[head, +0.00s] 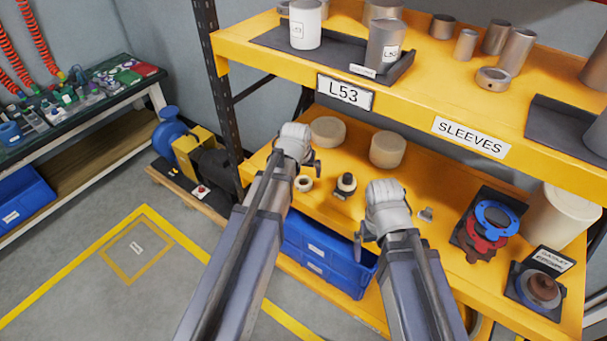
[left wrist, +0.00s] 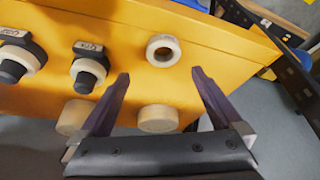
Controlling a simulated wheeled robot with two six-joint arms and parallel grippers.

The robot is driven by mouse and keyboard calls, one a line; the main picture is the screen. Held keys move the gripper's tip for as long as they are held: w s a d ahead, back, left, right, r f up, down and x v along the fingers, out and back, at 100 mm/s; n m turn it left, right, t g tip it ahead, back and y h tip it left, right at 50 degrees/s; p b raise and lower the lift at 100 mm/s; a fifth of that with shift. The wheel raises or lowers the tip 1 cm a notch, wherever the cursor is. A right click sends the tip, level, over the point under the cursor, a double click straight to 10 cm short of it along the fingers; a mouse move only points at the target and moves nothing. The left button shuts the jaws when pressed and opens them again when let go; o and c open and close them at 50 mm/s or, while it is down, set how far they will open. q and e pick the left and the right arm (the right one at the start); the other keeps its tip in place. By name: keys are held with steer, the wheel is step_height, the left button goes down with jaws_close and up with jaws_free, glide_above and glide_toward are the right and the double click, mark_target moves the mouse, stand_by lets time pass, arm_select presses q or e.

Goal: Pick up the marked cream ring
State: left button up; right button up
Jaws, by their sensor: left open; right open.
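A cream ring (head: 304,183) lies flat near the front edge of the yellow lower shelf. In the left wrist view the ring (left wrist: 163,50) is bare with an open hole; I cannot make out a mark on it. Beside it, a cream ring with a dark plug (head: 346,183) stands by a small label, also in the left wrist view (left wrist: 90,70), with a similar one (left wrist: 13,65) further left. My left gripper (head: 298,157) is open and empty, above the shelf just behind the bare ring; its fingertips (left wrist: 160,74) are apart from it. My right gripper (head: 385,215) is open over the shelf's front.
Two cream cylinders (head: 328,130) (head: 388,150) stand behind the rings. The upper shelf (head: 300,75) overhangs the back. Blue and red flanged parts (head: 490,222) sit to the right. A blue bin (head: 318,262) is below the shelf.

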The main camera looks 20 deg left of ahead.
mark_target(304, 184)
arm_select(q)
steer(key=shift+w+a+r, duration=0.1)
steer(key=shift+w, duration=0.25)
steer(key=shift+b+x, duration=1.35)
steer(key=shift+x, duration=0.05)
steer(key=shift+s+a+f+b, duration=0.1)
steer(key=shift+s+f+b, duration=0.05)
steer(key=shift+f+b, duration=0.35)
steer(key=b+x, duration=0.4)
steer(key=shift+s+a+f, duration=0.15)
steer(key=shift+s+f, duration=0.1)
steer(key=shift+f, duration=0.05)
steer(key=shift+r, duration=0.1)
steer(key=c, duration=1.4)
